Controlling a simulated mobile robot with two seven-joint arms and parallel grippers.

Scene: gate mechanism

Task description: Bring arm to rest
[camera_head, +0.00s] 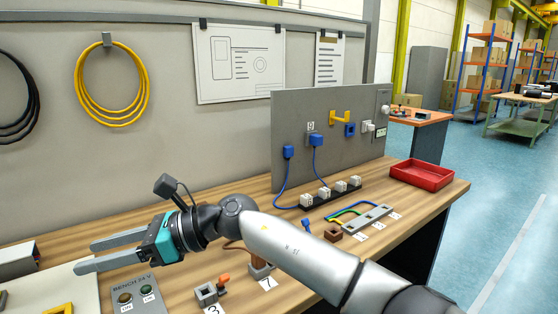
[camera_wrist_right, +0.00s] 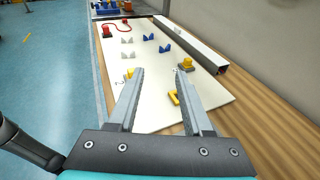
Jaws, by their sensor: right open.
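My right arm comes in from the lower right of the head view and reaches left over the wooden bench (camera_head: 425,200). Its gripper (camera_head: 85,256) has a teal body and two grey fingers, spread apart with nothing between them. The gripper is above the bench near the white board (camera_head: 70,280). In the right wrist view the two fingers of the open gripper (camera_wrist_right: 160,75) point over the same kind of white board (camera_wrist_right: 143,52), apart from the pieces on it. My left gripper is not in view.
On the board are a yellow bracket (camera_wrist_right: 174,97), a yellow-topped block (camera_wrist_right: 186,65) and several blue and white pieces. A grey channel (camera_wrist_right: 190,42) runs beside it. A button box (camera_head: 138,297), a grey upright panel (camera_head: 290,120) and a red tray (camera_head: 421,173) stand on the bench.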

